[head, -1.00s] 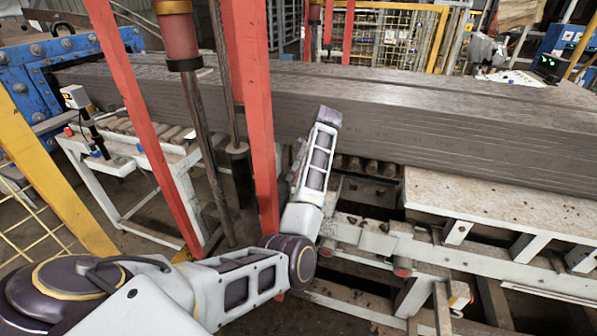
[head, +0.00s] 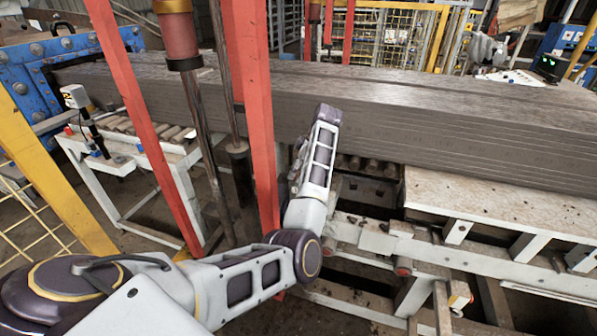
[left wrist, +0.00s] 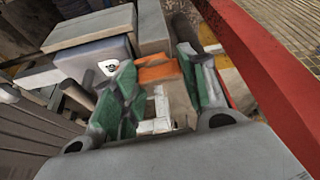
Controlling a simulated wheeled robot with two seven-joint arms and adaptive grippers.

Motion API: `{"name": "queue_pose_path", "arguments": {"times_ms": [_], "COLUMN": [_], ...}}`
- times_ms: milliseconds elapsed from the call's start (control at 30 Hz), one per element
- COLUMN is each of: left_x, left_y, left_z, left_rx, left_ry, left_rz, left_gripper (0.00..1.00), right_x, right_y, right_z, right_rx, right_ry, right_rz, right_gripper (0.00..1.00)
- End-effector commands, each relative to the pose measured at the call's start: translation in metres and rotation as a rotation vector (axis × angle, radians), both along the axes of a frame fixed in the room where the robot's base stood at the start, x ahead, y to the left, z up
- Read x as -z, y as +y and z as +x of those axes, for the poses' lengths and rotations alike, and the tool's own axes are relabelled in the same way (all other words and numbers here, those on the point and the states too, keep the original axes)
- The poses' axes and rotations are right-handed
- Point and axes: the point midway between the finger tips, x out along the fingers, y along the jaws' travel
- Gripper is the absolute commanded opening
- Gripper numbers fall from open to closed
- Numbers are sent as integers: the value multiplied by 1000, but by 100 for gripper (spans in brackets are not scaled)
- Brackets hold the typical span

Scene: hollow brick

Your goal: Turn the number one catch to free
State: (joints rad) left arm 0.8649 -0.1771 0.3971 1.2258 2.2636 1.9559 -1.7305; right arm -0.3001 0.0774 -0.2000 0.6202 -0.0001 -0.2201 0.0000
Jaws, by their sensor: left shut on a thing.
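In the left wrist view, the green-padded fingers of my left gripper (left wrist: 160,92) stand on either side of a small orange piece (left wrist: 158,72). The gripper is shut on this piece, which seems to be the catch. Pale beige and white parts show between the fingers below the orange. No number can be read on it, and its exact setting is unclear. In the head view my left arm reaches in to the red post, and the fingers and the catch are hidden behind my arm. My right gripper is in neither view.
A red post (head: 254,120) stands just left of my left forearm; another red bar (head: 145,120) slants farther left. A long grey stack of slabs (head: 400,115) lies behind. A white-framed bench (head: 510,215) is at right. A white box (left wrist: 108,65) sits beside the fingers.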

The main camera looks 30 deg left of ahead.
Motion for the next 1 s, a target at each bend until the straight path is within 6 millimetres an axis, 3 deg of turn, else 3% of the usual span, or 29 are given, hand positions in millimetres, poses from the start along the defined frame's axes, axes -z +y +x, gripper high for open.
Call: {"name": "queue_pose_path", "arguments": {"times_ms": [1000], "left_x": [0], "left_y": [3], "left_z": [4], "left_rx": [-779], "left_ry": [-1], "left_rz": [-3], "left_gripper": [19], "right_x": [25], "right_y": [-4], "right_z": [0], "right_rx": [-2], "right_ry": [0], "right_rz": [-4], "right_gripper": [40]}}
